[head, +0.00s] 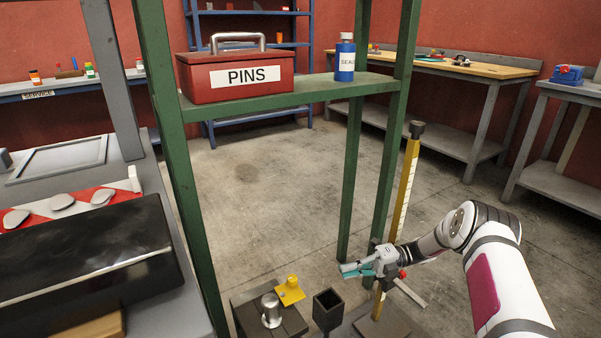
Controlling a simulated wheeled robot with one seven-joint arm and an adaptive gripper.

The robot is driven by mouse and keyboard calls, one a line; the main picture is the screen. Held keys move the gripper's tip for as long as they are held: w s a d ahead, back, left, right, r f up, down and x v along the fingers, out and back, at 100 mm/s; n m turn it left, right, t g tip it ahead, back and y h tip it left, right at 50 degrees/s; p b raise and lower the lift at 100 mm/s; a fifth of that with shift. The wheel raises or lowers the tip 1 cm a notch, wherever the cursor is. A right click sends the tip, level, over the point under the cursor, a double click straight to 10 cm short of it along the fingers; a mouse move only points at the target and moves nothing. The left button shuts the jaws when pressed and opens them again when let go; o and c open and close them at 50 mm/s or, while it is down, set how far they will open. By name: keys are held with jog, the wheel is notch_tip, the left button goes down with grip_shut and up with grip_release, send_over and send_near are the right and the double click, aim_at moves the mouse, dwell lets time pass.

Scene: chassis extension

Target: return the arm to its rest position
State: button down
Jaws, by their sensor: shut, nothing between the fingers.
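My arm comes in from the lower right, bent at the elbow, in white with a magenta panel. My gripper (360,268) is at its end, pointing left, with teal fingers that look shut with nothing between them. It hangs in free air, in front of the yellow ruled post (405,190) and above the dark square cup (328,309). It appears apart from both.
A green frame (300,94) holds a red PINS box (240,76) and a blue bottle (345,58). Below stand a metal cylinder (271,311) and a yellow block (291,291) on a dark base. A grey bench (170,190) is left. Open floor (275,190) lies behind.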

jog(key=s+a+r+n+g+h, duration=0.1)
jog(key=s+r+n+h, duration=0.25)
jog(key=r, duration=0.45)
jog(key=s+a+r+n+g+h, duration=0.1)
jog(key=s+a+r+n+h, duration=0.1)
jog(key=r+n, duration=0.4)
jog(key=s+a+r+n+g+h, duration=0.1)
jog(key=s+r+n+h, duration=0.2)
jog(key=r, duration=0.6)
jog(key=s+a+r+n+t+h, duration=0.1)
jog(key=s+r+n+h, duration=0.1)
jog(key=s+r+n, duration=0.35)
jog(key=s+r+n+h, duration=0.2)
jog(key=s+r+n, duration=0.1)
jog(key=s, duration=0.5)
jog(key=s+d+f+n+t+h, duration=0.1)
jog(key=s+d+n+t+h, duration=0.15)
jog(key=s+n, duration=0.6)
jog(key=s+d+n+t+h, duration=0.2)
jog(key=s+n+t+h, duration=0.15)
jog(key=s, duration=0.95)
notch_tip(320, 180, up, 34)
jog(key=t+p, duration=0.3)
jog(key=p, duration=2.9)
jog(key=shift+d+n+y, duration=0.4)
jog(key=shift+y, duration=0.05)
